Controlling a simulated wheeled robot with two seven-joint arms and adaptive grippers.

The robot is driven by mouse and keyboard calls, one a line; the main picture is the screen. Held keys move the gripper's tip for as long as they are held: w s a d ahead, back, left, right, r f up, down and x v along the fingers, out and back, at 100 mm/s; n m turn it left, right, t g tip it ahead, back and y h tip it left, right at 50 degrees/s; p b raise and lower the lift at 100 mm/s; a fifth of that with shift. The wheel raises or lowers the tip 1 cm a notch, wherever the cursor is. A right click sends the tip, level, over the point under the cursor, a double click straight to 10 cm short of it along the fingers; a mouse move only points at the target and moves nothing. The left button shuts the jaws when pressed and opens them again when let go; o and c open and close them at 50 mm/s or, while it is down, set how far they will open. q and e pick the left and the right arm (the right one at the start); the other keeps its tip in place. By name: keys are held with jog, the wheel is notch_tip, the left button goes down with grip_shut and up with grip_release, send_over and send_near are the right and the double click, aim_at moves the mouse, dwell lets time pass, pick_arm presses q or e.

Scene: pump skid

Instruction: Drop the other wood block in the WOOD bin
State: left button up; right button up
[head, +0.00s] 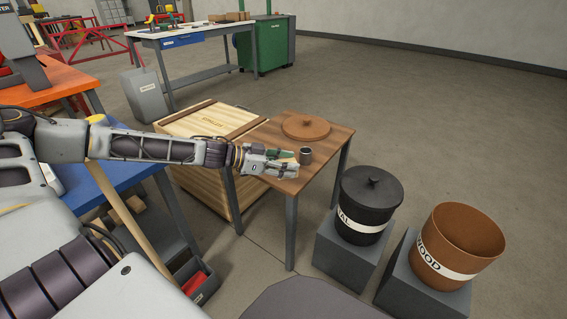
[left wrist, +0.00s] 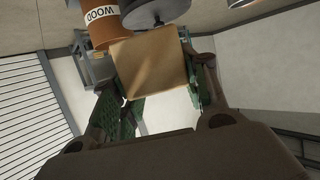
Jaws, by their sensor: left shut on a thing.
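My left gripper (head: 285,161) is above the small brown table, shut on a wood block. The block (left wrist: 150,62) is light tan and square-faced in the left wrist view, between the green finger pads of the gripper (left wrist: 158,80). In the head view the block is mostly hidden by the fingers. The WOOD bin (head: 456,245) is a brown open tub with a white label, on a grey pedestal at the right, well apart from the gripper. It also shows in the left wrist view (left wrist: 97,30). My right gripper is not in view.
A black bin (head: 368,207) with its lid on stands between the table and the WOOD bin. A brown round lid (head: 306,125) and a small dark cup (head: 306,156) are on the brown table (head: 328,137). A wooden crate (head: 205,123) stands beside it.

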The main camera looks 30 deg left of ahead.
pick_arm(q)
jog(key=shift+w+d+f+n+t+y, duration=0.15)
jog(key=shift+d+n+t+y, duration=0.1)
jog(key=shift+d, duration=0.25)
jog(key=shift+d+f+n+t+y, duration=0.15)
jog(key=shift+d+n+y, duration=0.05)
jog(key=shift+d, duration=0.3)
jog(key=shift+w+d+f+n+t+y, duration=0.15)
jog(key=shift+d+n+t+y, duration=0.1)
jog(key=shift+d, duration=0.25)
jog(key=shift+w+d+n+t+y, duration=0.1)
jog(key=shift+d+n+t+y, duration=0.2)
jog(key=shift+n+t, duration=0.1)
jog(key=d+f+n+t+y, duration=0.1)
jog(key=d+f+n+y, duration=0.1)
jog(key=d, duration=0.5)
jog(key=shift+w+n+y, duration=0.4)
jog(key=shift+n+y, duration=0.2)
jog(key=shift+y, duration=0.3)
jog(key=shift+f, duration=0.1)
